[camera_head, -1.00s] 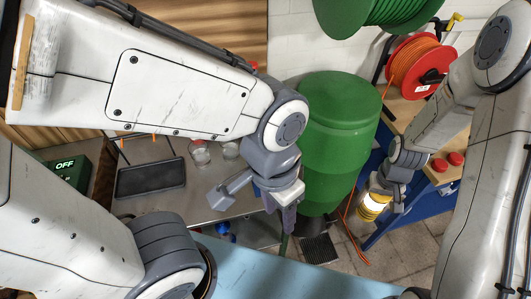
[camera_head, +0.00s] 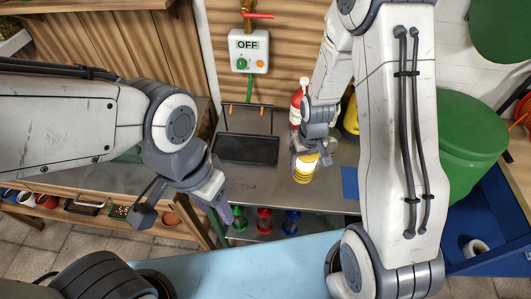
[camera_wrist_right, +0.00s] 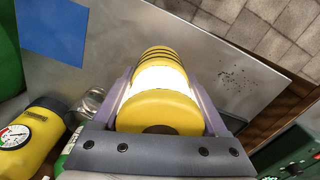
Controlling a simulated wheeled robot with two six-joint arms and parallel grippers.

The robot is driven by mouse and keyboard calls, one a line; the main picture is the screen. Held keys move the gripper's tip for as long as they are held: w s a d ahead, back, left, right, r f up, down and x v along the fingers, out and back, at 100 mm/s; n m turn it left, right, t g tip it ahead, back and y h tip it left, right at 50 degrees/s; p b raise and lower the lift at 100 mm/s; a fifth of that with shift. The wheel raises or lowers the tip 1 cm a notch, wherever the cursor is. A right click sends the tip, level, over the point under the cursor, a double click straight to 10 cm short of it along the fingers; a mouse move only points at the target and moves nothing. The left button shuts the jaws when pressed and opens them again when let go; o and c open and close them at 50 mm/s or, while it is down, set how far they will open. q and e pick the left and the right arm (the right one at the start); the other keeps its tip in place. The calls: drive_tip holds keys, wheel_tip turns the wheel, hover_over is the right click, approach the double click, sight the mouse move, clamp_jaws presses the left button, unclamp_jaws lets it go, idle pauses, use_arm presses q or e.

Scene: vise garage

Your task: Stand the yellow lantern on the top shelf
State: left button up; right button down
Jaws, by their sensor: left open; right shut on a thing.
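The yellow lantern (camera_head: 302,172), with a glowing white band, is held by my right gripper (camera_head: 306,157) above the grey metal bench (camera_head: 258,188). In the right wrist view the lantern (camera_wrist_right: 158,88) lies between the two purple fingers, its round yellow end toward the camera. My left gripper (camera_head: 184,208) is open and empty at the bench's left front. A wooden shelf board (camera_head: 85,6) is on the wall at the upper left; its top is mostly out of view. A lower wooden rack (camera_head: 150,225) stands at the left.
A black tray (camera_head: 246,149) lies on the bench below an OFF switch box (camera_head: 248,50). A red extinguisher (camera_head: 296,108) stands behind my right gripper. Colored spools (camera_head: 264,220) sit under the bench. In the right wrist view a yellow gauged thing (camera_wrist_right: 28,138) stands beside the gripper.

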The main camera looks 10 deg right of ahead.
drive_tip(key=s+d+r+n+b, duration=0.2)
drive_tip(key=s+d+n+b, duration=0.1)
drive_tip(key=s+n+b, duration=0.4)
drive_tip(key=shift+n, duration=0.3)
drive_tip(key=w+a+f+p, duration=0.1)
drive_tip(key=w+f, duration=0.1)
drive_tip(key=w, duration=0.1)
drive_tip(key=w+a+f, duration=0.2)
drive_tip(key=w, duration=0.2)
drive_tip(key=w+a+f+p, duration=0.1)
drive_tip(key=w+a+f, duration=0.1)
drive_tip(key=w, duration=0.1)
drive_tip(key=shift+w+f+p, duration=0.3)
drive_tip(key=shift+f+p, duration=0.05)
wheel_tip(320, 180, down, 3)
drive_tip(key=shift+f+p, duration=0.1)
drive_tip(key=shift+p, duration=0.2)
drive_tip(key=shift+f, duration=0.3)
drive_tip(key=shift+f, duration=0.15)
unclamp_jaws()
